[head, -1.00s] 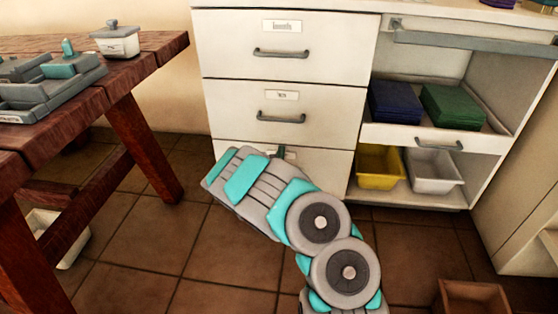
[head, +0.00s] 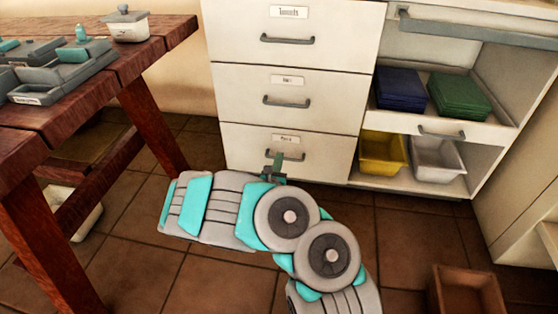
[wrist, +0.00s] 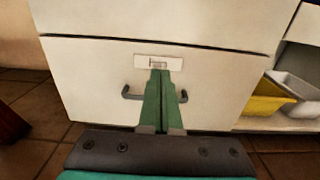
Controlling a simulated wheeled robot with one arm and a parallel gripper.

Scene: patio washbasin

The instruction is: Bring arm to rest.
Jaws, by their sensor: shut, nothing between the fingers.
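My arm is folded low over the floor in the head view, in front of a white drawer unit (head: 290,90). My gripper (head: 276,160) points at the bottom drawer (head: 240,147), which is closed. In the wrist view, the shut green fingers (wrist: 161,78) are empty. They overlap the middle of the drawer's dark handle (wrist: 130,95) and the lower edge of its label (wrist: 175,63). I cannot tell whether the fingertips touch the drawer front.
A wooden table (head: 75,90) with grey trays (head: 60,75) and a lidded white container (head: 128,27) stands at the left. An open shelf at the right holds blue cloths (head: 400,88), green cloths (head: 458,94), a yellow bin (head: 380,155) and a white bin (head: 437,160). A brown box (head: 468,292) is lower right.

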